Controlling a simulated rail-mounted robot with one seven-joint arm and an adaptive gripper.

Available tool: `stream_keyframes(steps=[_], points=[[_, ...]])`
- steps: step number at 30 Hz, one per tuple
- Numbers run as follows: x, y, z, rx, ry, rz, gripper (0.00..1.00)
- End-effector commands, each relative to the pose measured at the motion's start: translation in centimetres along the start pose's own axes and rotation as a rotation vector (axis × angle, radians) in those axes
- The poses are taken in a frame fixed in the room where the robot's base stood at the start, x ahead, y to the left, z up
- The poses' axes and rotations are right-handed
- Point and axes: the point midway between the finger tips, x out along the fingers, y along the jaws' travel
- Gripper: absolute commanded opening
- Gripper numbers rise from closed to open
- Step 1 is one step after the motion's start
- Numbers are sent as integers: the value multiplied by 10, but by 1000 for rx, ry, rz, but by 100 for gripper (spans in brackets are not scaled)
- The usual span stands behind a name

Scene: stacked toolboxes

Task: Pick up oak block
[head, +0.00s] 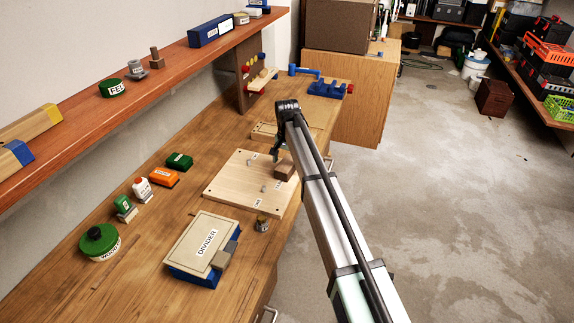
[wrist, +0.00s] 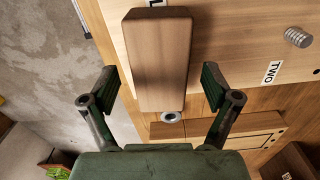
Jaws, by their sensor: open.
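A brown wooden block, which I take for the oak block (head: 284,171), lies on a pale board (head: 240,184) with pegs and small labels, near the workbench's right edge. In the wrist view the block (wrist: 158,52) is long and upright in the picture. My gripper (wrist: 160,84) is open, with one finger on each side of the block's lower half and gaps on both sides. I cannot tell how far the fingertips are above the board. In the head view my gripper (head: 277,152) is small and partly hidden by my arm.
A box lid marked DIVIDER (head: 206,240) has a grey-brown block (head: 223,257) leaning by it. A small can (head: 262,223) stands near the bench edge. A flat wooden piece (head: 266,131) lies behind the board. A metal peg (wrist: 298,37) stands right of the block.

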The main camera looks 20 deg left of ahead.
Motion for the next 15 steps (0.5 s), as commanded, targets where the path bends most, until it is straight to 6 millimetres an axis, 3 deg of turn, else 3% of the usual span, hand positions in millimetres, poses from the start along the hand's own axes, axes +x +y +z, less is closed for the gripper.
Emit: stream_keyframes(steps=[4, 10, 15], points=[[11, 0, 0, 0, -1, 1, 88], [13, 0, 0, 0, 0, 0, 88], [13, 0, 0, 0, 0, 0, 27]])
